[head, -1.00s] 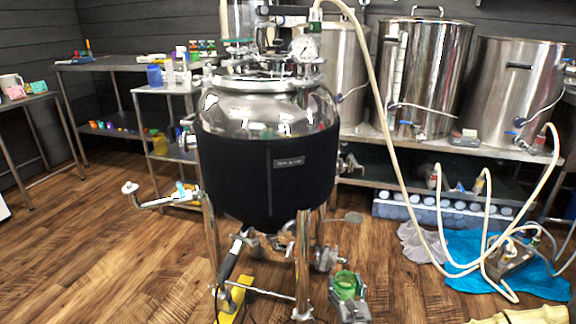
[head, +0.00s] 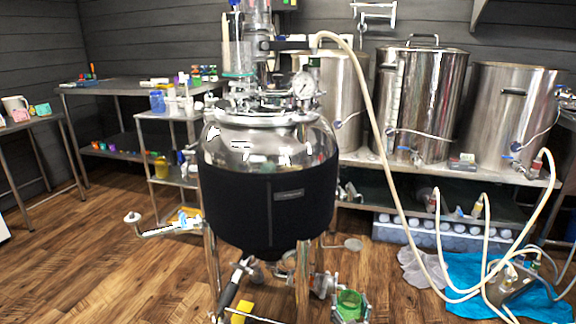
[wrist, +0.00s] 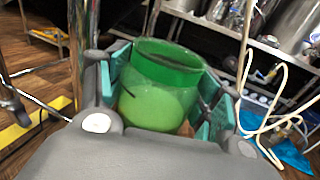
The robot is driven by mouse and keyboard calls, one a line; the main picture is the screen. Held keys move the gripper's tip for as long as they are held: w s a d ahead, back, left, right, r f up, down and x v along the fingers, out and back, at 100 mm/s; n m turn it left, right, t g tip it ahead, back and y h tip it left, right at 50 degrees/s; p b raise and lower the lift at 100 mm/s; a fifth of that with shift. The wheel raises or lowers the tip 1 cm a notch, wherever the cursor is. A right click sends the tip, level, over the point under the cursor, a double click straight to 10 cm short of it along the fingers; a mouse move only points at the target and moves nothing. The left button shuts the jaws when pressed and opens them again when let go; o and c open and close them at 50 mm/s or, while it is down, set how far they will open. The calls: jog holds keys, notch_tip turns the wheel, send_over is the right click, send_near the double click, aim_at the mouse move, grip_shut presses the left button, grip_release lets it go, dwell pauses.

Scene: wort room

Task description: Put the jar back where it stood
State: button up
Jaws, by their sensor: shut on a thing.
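The jar (wrist: 160,85) is green and see-through, with a wide round mouth and paler green in its lower part. In the wrist view it sits upright, slightly tilted in the picture, between the teal pads of my gripper (wrist: 165,95), which is shut on its sides. In the head view the jar (head: 350,304) shows low, right of the steel tank's legs, with my gripper (head: 350,308) around it. The jar's underside is hidden, and I cannot tell how high it is above the floor.
The jacketed tank (head: 270,205) stands on metal legs just left of the jar. A low shelf rack with steel kettles (head: 420,105) is behind. Hoses (head: 400,215) loop down to a blue cloth (head: 460,280) at right. A side table (head: 140,90) stands at left; open wooden floor lies before it.

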jog(key=s+r+p, duration=0.3)
jog(key=r+p, duration=0.6)
jog(key=p, duration=0.1)
jog(key=s+r+p, duration=0.4)
jog(key=r+p, duration=0.5)
jog(key=p, duration=0.1)
jog(key=s+r+p, duration=0.3)
jog(key=r+p, duration=0.7)
jog(key=shift+s, duration=0.3)
jog(key=shift+r, duration=0.1)
jog(key=shift+a, duration=0.15)
